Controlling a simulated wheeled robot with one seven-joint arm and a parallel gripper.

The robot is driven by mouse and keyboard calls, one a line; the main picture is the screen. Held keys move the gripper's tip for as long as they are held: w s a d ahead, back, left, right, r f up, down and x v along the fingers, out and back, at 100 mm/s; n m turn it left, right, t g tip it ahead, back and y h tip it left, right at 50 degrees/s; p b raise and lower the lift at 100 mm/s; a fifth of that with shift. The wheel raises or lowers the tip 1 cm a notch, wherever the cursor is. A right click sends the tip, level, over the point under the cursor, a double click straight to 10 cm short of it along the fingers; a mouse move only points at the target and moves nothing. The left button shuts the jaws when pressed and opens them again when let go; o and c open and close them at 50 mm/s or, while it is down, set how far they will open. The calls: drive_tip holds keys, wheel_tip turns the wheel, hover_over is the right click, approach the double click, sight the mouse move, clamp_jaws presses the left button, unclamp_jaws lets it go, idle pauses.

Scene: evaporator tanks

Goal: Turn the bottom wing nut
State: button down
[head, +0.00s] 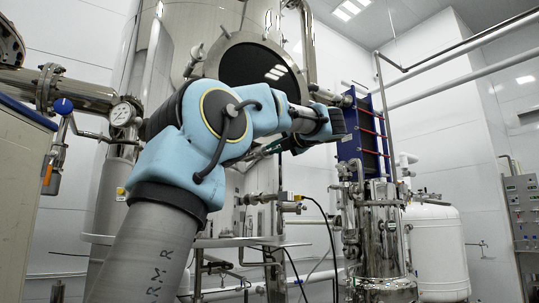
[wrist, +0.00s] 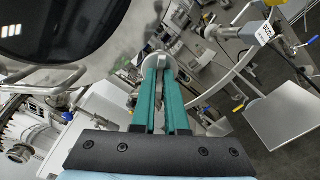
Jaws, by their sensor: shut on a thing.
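My gripper (wrist: 158,68) reaches forward in the wrist view with its two long green fingers. The fingertips are shut on a small light-grey metal piece, the bottom wing nut (wrist: 155,58), beside the dark round window. The fingers cover part of the nut, so its wings and angle are hard to make out. In the head view my blue arm crosses in front of the tank and hides the nut; only a bit of green finger shows below the wrist.
The tank's dark round window (head: 262,65) also fills the upper left of the wrist view (wrist: 60,25). A pressure gauge (head: 122,114) and pipe stand left of my arm. A blue plate unit (head: 362,135) and a steel vessel (head: 383,245) stand to the right.

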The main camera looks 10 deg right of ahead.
drive_tip(key=shift+f, duration=0.15)
drive_tip(key=shift+n+b, duration=1.05)
drive_tip(key=shift+n, duration=0.05)
drive_tip(key=shift+n+b, duration=0.95)
drive_tip(key=shift+n, duration=0.25)
